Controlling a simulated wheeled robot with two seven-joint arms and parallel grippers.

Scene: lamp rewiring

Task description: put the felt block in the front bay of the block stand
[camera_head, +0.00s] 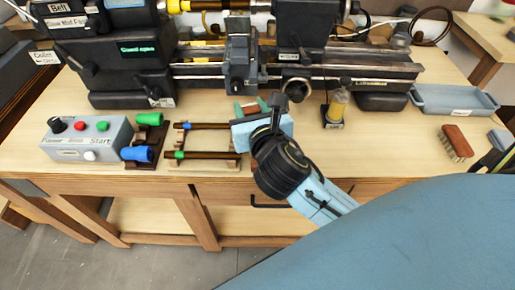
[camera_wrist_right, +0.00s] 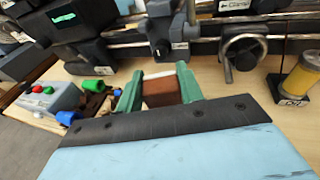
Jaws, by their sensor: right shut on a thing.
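The felt block (camera_wrist_right: 161,91) is brown with a pale strip along its far top edge. My right gripper (camera_wrist_right: 161,80) is shut on it, with one green finger on each side. In the head view my right gripper (camera_head: 250,107) is over the bench in front of the lathe-like machine, its wrist covering part of the bench. Only a little of the block shows there between the green fingertips. I cannot make out the block stand or its front bay for certain; it may be hidden behind my right wrist. My left gripper is not in view.
A wooden rack (camera_head: 203,162) with rods is left of my right gripper, beside a brown holder with green and blue cups (camera_head: 136,154). A control box (camera_head: 86,138) is further left. A yellow bottle (camera_head: 338,105), brush (camera_head: 455,142) and grey tray (camera_head: 455,101) are to the right.

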